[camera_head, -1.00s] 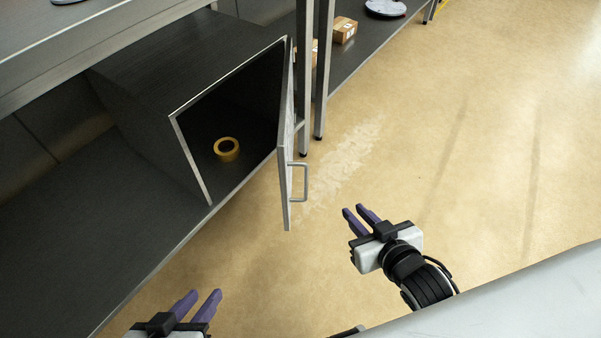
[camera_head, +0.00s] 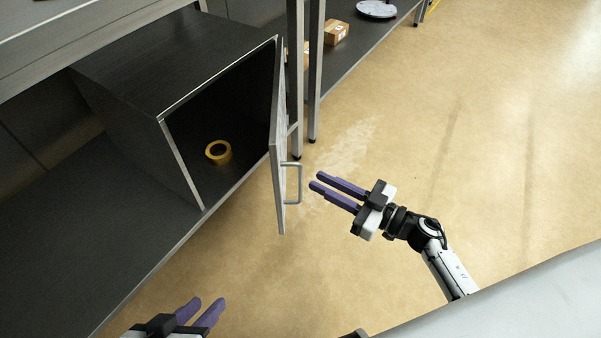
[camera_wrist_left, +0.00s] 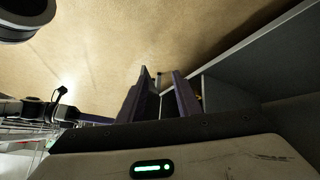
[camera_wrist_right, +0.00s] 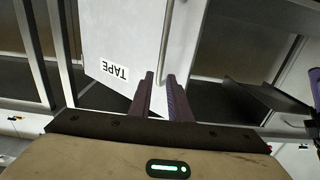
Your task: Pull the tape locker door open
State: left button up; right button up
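The tape locker (camera_head: 130,110) is a dark box on a dark shelf, with its door (camera_head: 279,150) standing open at its right side. A yellow tape roll (camera_head: 218,152) lies inside. The door's metal handle (camera_head: 298,184) faces right. My right gripper (camera_head: 318,183) is open and empty, its fingers pointing at the handle with a small gap. In the right wrist view the door (camera_wrist_right: 130,45) bears a TAPE label (camera_wrist_right: 114,70), and the handle (camera_wrist_right: 166,45) is just beyond the fingertips (camera_wrist_right: 161,78). My left gripper (camera_head: 208,305) is open and empty at the bottom, apart from the locker.
Metal posts (camera_head: 315,70) stand just behind the door. Cardboard boxes (camera_head: 336,31) and a round plate-like object (camera_head: 376,9) sit on the shelf beyond. The floor (camera_head: 450,120) to the right is clear.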

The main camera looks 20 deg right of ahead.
jog(key=b+x, duration=0.1)
jog(key=x, duration=0.6)
jog(key=shift+b, duration=0.35)
grip_shut()
